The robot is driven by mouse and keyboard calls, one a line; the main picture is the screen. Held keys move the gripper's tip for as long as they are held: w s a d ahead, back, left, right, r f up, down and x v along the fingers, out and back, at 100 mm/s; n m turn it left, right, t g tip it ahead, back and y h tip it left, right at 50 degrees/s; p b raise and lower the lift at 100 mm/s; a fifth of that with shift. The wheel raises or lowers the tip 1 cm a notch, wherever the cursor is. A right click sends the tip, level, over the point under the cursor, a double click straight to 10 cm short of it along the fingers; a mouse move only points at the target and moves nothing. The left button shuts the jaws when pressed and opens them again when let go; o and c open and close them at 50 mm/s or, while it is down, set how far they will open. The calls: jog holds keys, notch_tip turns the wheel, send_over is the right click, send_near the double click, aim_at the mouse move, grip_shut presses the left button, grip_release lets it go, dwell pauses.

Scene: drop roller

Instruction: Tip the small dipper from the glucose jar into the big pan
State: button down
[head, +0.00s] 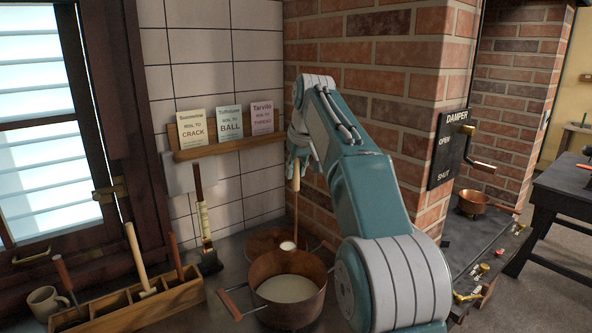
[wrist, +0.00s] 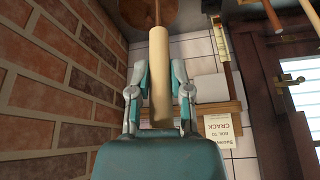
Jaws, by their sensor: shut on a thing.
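My gripper (head: 296,158) is shut on the pale wooden handle of the small dipper (head: 296,178). The handle also lies between both fingers in the wrist view (wrist: 159,75). The dipper hangs steeply down, and its small bowl (head: 287,246) shows something white at the back rim of the big pan. I cannot tell whether bowl and rim touch. The big copper pan (head: 312,304) stands below my gripper with a pale liquid (head: 286,289) in it. I cannot make out a glucose jar for certain.
Another copper vessel (head: 262,241) stands close behind the big pan. A wooden tool box (head: 133,306) and a mug (head: 45,301) are at the left. A brush-like tool (head: 203,215) leans on the tiled wall. A card shelf (head: 228,147) and brick wall (head: 375,55) are close behind.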

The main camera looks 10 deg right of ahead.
aim_at(296, 180)
jog(key=shift+a+f, duration=0.2)
jog(key=shift+f, duration=1.75)
jog(key=s+d+f+t+y, duration=0.2)
jog(key=s+d+f+t, duration=0.1)
jog(key=s+f+t, duration=0.4)
jog(key=s+d+f+t+y, duration=0.3)
jog(key=s+f+t, duration=0.4)
jog(key=s, duration=0.3)
jog(key=shift+d+f+m, duration=0.4)
jog(key=shift+d+f, duration=0.25)
jog(key=shift+s, duration=0.1)
dwell(0.8)
